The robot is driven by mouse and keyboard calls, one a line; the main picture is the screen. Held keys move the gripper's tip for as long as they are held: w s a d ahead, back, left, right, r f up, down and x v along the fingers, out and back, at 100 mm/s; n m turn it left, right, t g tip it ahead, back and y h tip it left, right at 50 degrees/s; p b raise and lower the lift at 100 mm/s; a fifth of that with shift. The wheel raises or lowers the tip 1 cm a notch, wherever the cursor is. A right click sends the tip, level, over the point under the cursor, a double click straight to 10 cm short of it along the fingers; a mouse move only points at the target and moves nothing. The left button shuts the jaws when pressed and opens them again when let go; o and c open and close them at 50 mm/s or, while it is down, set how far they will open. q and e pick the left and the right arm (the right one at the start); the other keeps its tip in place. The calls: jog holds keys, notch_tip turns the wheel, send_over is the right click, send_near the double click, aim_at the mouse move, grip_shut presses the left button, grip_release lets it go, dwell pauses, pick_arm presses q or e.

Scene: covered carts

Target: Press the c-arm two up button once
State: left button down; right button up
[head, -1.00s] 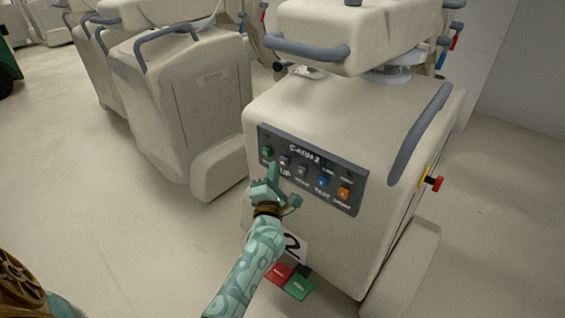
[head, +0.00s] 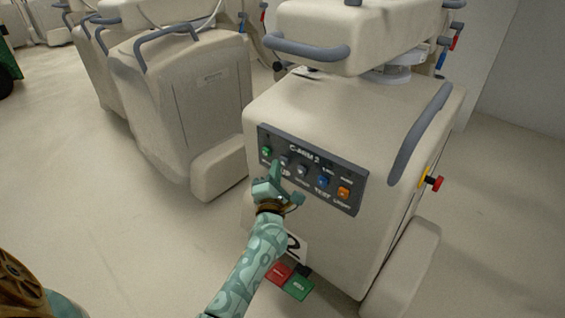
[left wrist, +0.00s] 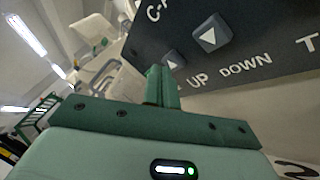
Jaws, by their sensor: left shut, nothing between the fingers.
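The C-Arm 2 panel (head: 312,170) is a dark plate on the front of the nearest beige cart. The grey up button (head: 284,160) is second from the left, between a green button (head: 267,150) and the grey down button (head: 302,170). In the left wrist view, the up button (left wrist: 173,60) is partly hidden behind my fingertips. My left gripper (head: 274,169) is shut and empty, with its tips just below and left of the up button. The tips (left wrist: 160,72) overlap the button's lower edge in the wrist view; I cannot tell whether they touch.
Blue (head: 322,181) and orange (head: 344,193) buttons sit to the right on the panel. Red (head: 279,272) and green (head: 298,287) pads are low on the cart. A grey handle (head: 419,134) runs along its right side. Another beige cart (head: 187,95) stands left; open floor lies in front.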

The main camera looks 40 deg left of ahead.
pick_arm(q)
jog(key=shift+w, duration=0.5)
pick_arm(e)
jog(key=shift+f, duration=0.1)
dwell(0.6)
pick_arm(q)
jog(key=shift+s, duration=0.1)
jog(key=shift+s+p, duration=0.35)
jog(key=shift+s, duration=0.5)
pick_arm(e)
jog(key=shift+w+r, duration=0.2)
jog(key=shift+r, duration=0.2)
